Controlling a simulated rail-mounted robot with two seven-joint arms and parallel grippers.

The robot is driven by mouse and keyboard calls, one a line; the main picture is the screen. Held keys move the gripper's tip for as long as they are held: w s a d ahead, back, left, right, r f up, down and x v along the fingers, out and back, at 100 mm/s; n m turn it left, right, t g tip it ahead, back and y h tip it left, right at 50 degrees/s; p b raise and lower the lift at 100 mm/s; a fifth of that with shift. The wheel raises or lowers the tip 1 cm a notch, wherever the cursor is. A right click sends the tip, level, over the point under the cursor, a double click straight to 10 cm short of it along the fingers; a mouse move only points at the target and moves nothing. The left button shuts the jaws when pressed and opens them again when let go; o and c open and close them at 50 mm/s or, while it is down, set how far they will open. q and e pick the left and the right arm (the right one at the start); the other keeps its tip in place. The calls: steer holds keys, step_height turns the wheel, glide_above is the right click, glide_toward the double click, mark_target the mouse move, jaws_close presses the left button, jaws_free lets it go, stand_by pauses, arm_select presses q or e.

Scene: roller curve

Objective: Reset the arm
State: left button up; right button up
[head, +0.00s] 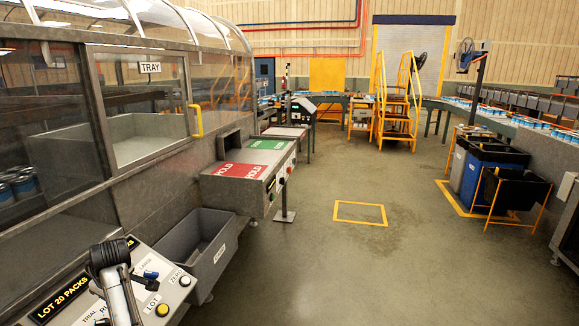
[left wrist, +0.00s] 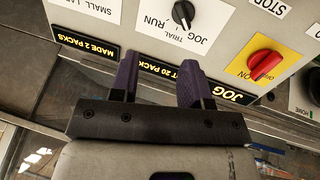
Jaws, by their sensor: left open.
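My left arm (head: 120,298) comes in at the lower left of the head view, over a sloped control panel (head: 50,312). In the left wrist view my left gripper (left wrist: 158,78) is open, with two purple fingers apart and nothing between them. The fingers are close to the panel face; whether they touch it I cannot tell. Beyond them are a black selector knob (left wrist: 183,14) marked TRIAL, RUN and JOG, and a red rotary switch (left wrist: 265,64) on a yellow plate. A LOT 20 PACKS label (head: 66,288) shows on the panel. My right gripper is not in view.
A grey bin (head: 192,235) stands beside the panel. A glazed machine with a TRAY door (head: 150,105) lines the left. A red HOLD pad (head: 240,172) and green pad (head: 268,144) lie beyond. Dark bins (head: 485,170) stand right. The middle floor is clear.

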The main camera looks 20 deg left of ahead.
arm_select(q)
steer(key=d+r+m+t+y, duration=0.1)
steer(key=d+r+m+t, duration=0.25)
steer(key=r, duration=0.45)
steer(key=d+r+m+t, duration=0.2)
steer(key=r+m+t, duration=0.2)
steer(key=r, duration=0.4)
steer(key=s+d+f+m+t+h, duration=0.15)
steer(key=d+m, duration=0.25)
steer(key=d, duration=0.4)
steer(key=s+d+f+m+t+h, duration=0.1)
steer(key=s+d+f+m+t, duration=0.2)
steer(key=d, duration=0.5)
steer(key=s+d+f+m+g+h, duration=0.2)
steer(key=s+d+f+m, duration=0.1)
steer(key=s+d+f, duration=0.5)
steer(key=s+d+f+m+g+h, duration=0.25)
steer(key=s+d+f, duration=0.3)
steer(key=f, duration=0.55)
steer(key=s+d+f+g, duration=0.2)
steer(key=s+f+g, duration=0.4)
steer(key=s+f, duration=1.1)
step_height(320, 180, up, 40)
steer(key=s+p, duration=0.1)
steer(key=p, duration=3.6)
steer(key=shift+s+a+f+m+p, duration=0.15)
steer(key=shift+s+a+m+p, duration=0.1)
steer(key=shift+m+p, duration=0.15)
steer(key=shift+o, duration=0.2)
